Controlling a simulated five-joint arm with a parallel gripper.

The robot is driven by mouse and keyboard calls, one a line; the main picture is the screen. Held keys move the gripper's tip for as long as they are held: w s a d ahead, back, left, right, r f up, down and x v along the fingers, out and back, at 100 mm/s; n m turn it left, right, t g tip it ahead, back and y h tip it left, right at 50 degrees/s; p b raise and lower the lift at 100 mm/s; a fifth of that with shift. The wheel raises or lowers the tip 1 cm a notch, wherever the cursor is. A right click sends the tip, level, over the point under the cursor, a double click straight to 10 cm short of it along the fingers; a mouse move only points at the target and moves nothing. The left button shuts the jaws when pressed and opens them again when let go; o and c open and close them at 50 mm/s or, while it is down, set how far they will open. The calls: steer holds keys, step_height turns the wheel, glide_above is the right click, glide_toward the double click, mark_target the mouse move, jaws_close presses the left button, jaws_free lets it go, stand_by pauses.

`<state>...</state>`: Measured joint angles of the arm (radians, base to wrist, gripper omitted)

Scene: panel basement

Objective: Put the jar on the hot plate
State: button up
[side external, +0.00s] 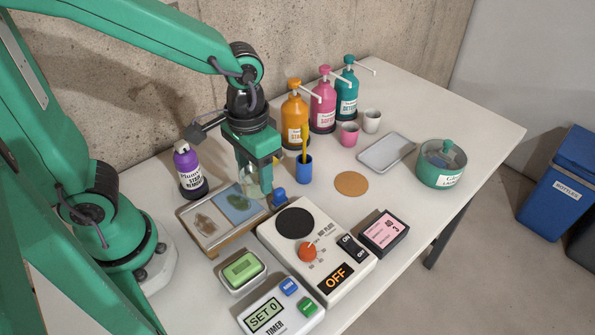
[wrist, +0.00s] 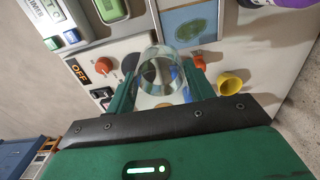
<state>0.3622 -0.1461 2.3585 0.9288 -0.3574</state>
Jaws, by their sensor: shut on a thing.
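The jar (wrist: 163,75) is clear glass, and its round mouth faces the wrist camera between my fingers. In the side view the jar (side external: 252,180) shows faintly below the jaws. My gripper (side external: 260,172) is shut on the jar, and its green fingers flank it in the wrist view (wrist: 163,88). The hot plate (side external: 334,232) is a white box with a black round disc (side external: 295,223), an orange knob and an orange "OFF" display. In the side view the jar is up and left of the disc, near the tray; its height above the table is hard to tell.
A tray (side external: 191,220) with a blue sheet (side external: 238,207) lies left of the hot plate. A blue cup (side external: 304,171) with a yellow stick stands behind it. A timer (side external: 282,309), a green-topped box (side external: 240,270) and a pink-labelled box (side external: 384,232) flank it. Pump bottles stand behind.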

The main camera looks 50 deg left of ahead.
steer(key=s+d+r, duration=0.1)
steer(key=s+d, duration=0.1)
steer(key=d, duration=0.4)
steer(key=s+d+r, duration=0.2)
steer(key=s+d, duration=0.1)
steer(key=d, duration=0.3)
steer(key=shift+s+r, duration=0.2)
steer(key=shift+s, duration=0.15)
steer(key=shift+w, duration=0.1)
steer(key=w+a+f, duration=0.2)
steer(key=w, duration=0.1)
steer(key=w+a+f, duration=0.2)
steer(key=w, duration=0.1)
steer(key=w+a+f, duration=0.2)
steer(key=w+f, duration=0.1)
steer(key=w, duration=0.1)
steer(key=shift+s+f, duration=0.1)
steer(key=shift+f, duration=1.9)
steer(key=shift+f, duration=0.15)
